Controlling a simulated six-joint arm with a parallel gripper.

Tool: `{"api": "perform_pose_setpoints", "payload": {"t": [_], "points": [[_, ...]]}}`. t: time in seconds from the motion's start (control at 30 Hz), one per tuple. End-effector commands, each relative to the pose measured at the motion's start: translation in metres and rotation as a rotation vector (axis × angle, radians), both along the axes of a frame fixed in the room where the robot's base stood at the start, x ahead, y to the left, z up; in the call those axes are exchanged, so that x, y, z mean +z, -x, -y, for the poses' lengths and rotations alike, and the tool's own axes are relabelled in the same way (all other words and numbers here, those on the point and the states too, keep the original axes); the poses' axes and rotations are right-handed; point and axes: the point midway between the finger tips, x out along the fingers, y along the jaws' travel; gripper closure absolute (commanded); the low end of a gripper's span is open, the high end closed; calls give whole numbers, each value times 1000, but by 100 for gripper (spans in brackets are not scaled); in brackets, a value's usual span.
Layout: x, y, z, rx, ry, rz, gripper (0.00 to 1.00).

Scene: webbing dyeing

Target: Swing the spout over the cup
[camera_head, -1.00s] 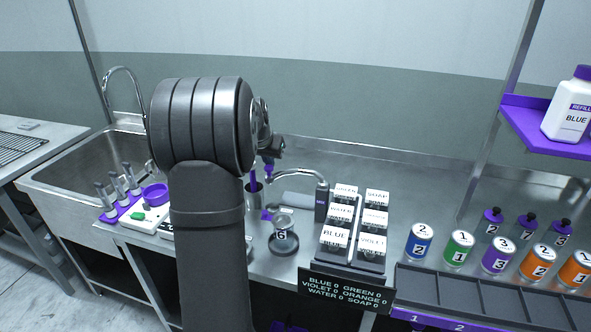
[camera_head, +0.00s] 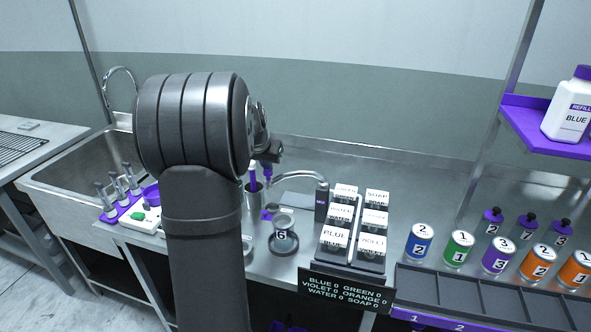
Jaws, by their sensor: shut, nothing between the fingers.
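The spout (camera_head: 298,175) is a thin curved metal tube on a dark post (camera_head: 321,204). It reaches left from the post, and its free end is close to my gripper. My gripper (camera_head: 267,175) is small in view, with purple fingers pointing down beside the spout's free end. It is shut and empty. My arm hides part of the counter; whether the fingers touch the spout cannot be told.
Several numbered cans (camera_head: 458,248) stand further right. A sink (camera_head: 75,165) is at the left.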

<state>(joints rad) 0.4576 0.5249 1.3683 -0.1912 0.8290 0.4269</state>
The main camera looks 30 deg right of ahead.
Motion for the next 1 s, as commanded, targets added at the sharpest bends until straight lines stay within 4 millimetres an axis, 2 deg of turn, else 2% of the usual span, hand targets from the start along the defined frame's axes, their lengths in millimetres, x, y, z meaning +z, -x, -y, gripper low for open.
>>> {"api": "perform_pose_setpoints", "payload": {"t": [0.43,1.0], "points": [[0,18,-11,-1,0,1,100],[0,26,-15,-1,0,0,100]]}}
